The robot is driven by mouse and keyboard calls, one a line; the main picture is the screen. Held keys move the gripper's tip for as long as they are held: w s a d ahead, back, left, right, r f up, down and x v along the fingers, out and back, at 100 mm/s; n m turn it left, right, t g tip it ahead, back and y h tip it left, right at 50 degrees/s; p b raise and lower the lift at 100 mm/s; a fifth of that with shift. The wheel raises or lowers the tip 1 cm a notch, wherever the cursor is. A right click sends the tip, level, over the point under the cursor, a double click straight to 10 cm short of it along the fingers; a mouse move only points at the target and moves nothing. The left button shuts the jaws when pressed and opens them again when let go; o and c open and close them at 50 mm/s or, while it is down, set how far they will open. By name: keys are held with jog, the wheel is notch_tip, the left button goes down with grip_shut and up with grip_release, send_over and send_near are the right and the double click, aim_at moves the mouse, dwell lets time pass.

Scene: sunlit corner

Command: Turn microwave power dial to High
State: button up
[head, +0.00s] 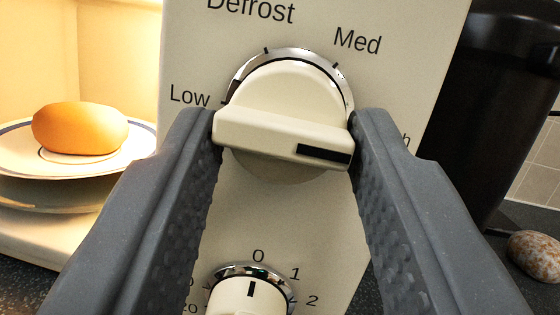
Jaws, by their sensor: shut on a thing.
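The power dial (282,100) is a cream knob with a raised grip bar and a chrome ring, on the microwave's cream front panel (400,40). The labels Low, Defrost and Med show around it. At the right only a final "h" shows beside my right finger, which hides the rest. The black mark on the bar is at its right end and points right, toward that partly hidden label. The tick there is hidden. My gripper (283,138) is shut on the dial, one grey finger at each end of the bar.
A second dial (248,298) below has its mark at 0. At left, an orange-brown bread roll (80,128) sits on a plate (20,150) in the lit interior. A dark container (490,100) and a speckled stone (536,256) stand at right.

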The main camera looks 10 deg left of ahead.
jog(key=shift+d, duration=0.1)
dwell(0.3)
jog(key=o, duration=1)
jog(key=shift+c, duration=0.2)
jog(key=b+v, duration=1.3)
jog(key=b, duration=0.3)
jog(key=shift+s+f, duration=0.3)
jog(key=shift+d, duration=0.1)
